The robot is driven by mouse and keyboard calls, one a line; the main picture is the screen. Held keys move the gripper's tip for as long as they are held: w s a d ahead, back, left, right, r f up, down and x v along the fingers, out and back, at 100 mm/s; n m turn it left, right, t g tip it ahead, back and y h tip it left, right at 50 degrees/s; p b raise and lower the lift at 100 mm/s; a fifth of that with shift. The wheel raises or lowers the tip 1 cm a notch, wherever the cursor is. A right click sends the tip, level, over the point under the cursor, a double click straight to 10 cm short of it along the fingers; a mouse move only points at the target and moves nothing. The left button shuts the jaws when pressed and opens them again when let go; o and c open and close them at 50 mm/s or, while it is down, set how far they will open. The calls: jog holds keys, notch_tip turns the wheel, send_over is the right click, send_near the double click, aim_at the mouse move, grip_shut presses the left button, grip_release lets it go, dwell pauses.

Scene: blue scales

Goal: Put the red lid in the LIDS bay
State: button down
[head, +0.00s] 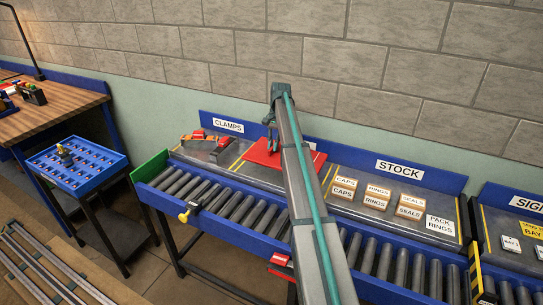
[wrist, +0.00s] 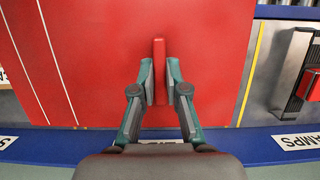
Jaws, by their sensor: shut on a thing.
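The red lid (head: 262,153) is a flat red panel at the back of the blue conveyor bench, between the CLAMPS sign and the STOCK sign. In the wrist view the lid (wrist: 110,70) fills most of the picture, with thin white lines on its left part. My gripper (head: 272,146) is over the lid. In the wrist view my gripper (wrist: 160,82) is shut on the lid's upright red handle (wrist: 159,50). I cannot tell whether the lid touches the surface below. No LIDS lettering is readable; a sign behind my arm is mostly hidden.
The CLAMPS bay, left of the lid, holds red and grey clamps (head: 212,145). The STOCK bay, right, holds several labelled boxes (head: 375,200). Rollers (head: 215,200) run along the front. A blue back panel (wrist: 230,143) stands close to my gripper. A blue tray table (head: 75,165) stands left.

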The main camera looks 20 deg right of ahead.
jog(key=w+f+p, duration=0.1)
jog(key=w+f, duration=0.1)
jog(key=f, duration=0.1)
jog(key=w+d+f+p, duration=0.1)
jog(key=w+f, duration=0.1)
jog(key=w, duration=0.1)
jog(key=shift+d+f, duration=0.15)
jog(key=shift+f, duration=0.25)
jog(key=shift+w+f+p, duration=0.1)
jog(key=shift+f+p, duration=0.75)
jog(key=shift+f, duration=0.85)
jog(key=c, duration=1.2)
grip_release()
jog(key=shift+f, duration=0.1)
jog(key=b+v, duration=0.4)
jog(key=v, duration=0.8)
